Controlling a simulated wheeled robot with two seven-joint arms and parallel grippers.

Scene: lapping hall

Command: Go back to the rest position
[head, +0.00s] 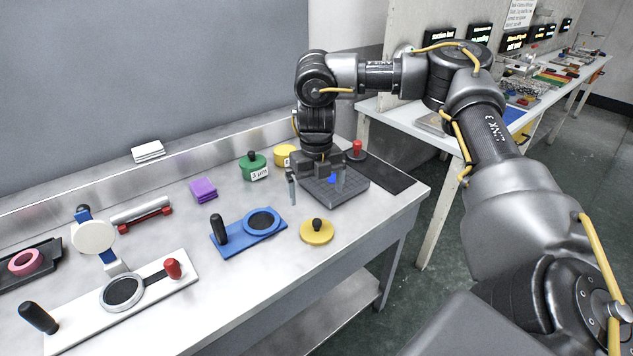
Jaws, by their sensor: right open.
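My right gripper (316,190) is at the right part of the steel bench (270,300), pointing down over the left side of a dark grey square plate (350,190). Its two fingers are apart, one left of the plate and one over it. A small blue piece (332,179) shows on or above the plate between the fingers; whether the fingers touch it I cannot tell. My right arm reaches in from the right edge, bent at the elbow above the bench. My left gripper is out of view.
Near the gripper are a yellow disc with a black knob (317,232), a green knobbed pot (252,166), a yellow pot (285,154) and a red-knobbed piece (357,150). A blue plate (248,232) and white board (72,329) lie left. A second bench (440,150) stands behind right.

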